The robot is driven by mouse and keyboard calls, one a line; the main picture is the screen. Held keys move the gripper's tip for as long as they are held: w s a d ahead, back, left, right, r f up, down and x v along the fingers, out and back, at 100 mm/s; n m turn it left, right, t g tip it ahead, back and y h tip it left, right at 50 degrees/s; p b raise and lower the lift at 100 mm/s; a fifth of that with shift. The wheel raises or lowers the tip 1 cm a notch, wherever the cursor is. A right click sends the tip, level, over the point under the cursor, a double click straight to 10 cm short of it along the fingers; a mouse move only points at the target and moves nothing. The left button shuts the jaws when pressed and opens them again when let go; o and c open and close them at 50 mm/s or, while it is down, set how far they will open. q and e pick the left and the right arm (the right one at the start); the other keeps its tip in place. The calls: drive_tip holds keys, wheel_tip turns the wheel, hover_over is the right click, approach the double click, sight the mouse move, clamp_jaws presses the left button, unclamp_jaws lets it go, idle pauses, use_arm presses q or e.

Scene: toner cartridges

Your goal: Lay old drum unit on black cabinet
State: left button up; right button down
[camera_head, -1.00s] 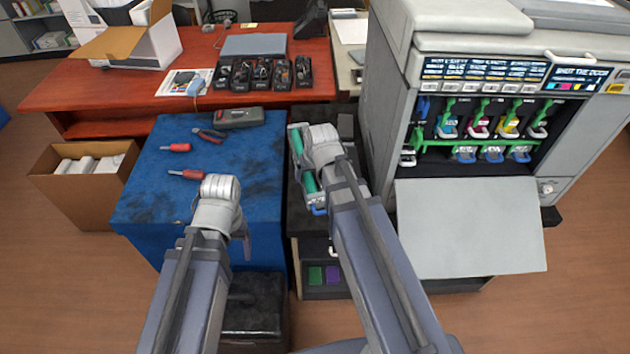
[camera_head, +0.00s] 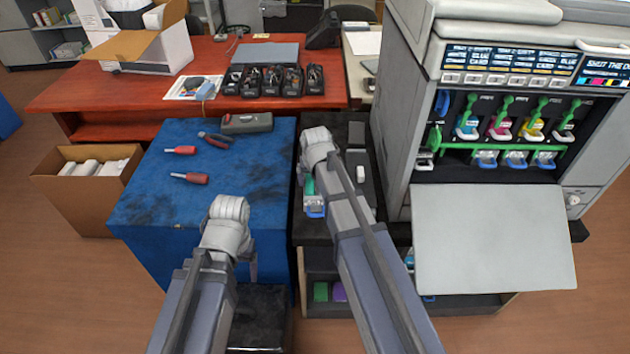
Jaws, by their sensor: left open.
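The old drum unit (camera_head: 309,187), with a green roller and a blue end, shows at the left edge of the black cabinet (camera_head: 356,132). My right arm hides most of it, so I cannot tell whether it rests on the top or is held just above it. My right gripper (camera_head: 304,170) is at the drum unit, pointing down, with its jaws mostly hidden behind my wrist. My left gripper (camera_head: 250,262) is open and empty, low over the front of the blue-covered table (camera_head: 165,215), away from the drum unit.
The printer (camera_head: 405,70) stands right of the cabinet with its front door (camera_head: 492,238) folded down and coloured units inside. Two red screwdrivers (camera_head: 188,178) and pliers (camera_head: 216,140) lie on the blue table. A cardboard box (camera_head: 88,195) stands to the left.

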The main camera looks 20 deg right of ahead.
drive_tip(key=shift+f+b, duration=2.45)
drive_tip(key=shift+f, duration=0.2)
drive_tip(key=shift+f, duration=0.15)
drive_tip(key=shift+f+b, duration=0.35)
drive_tip(key=shift+b, duration=0.15)
drive_tip(key=shift+f, duration=0.1)
unclamp_jaws()
drive_tip(key=p+v, duration=0.7)
drive_tip(key=v, duration=0.1)
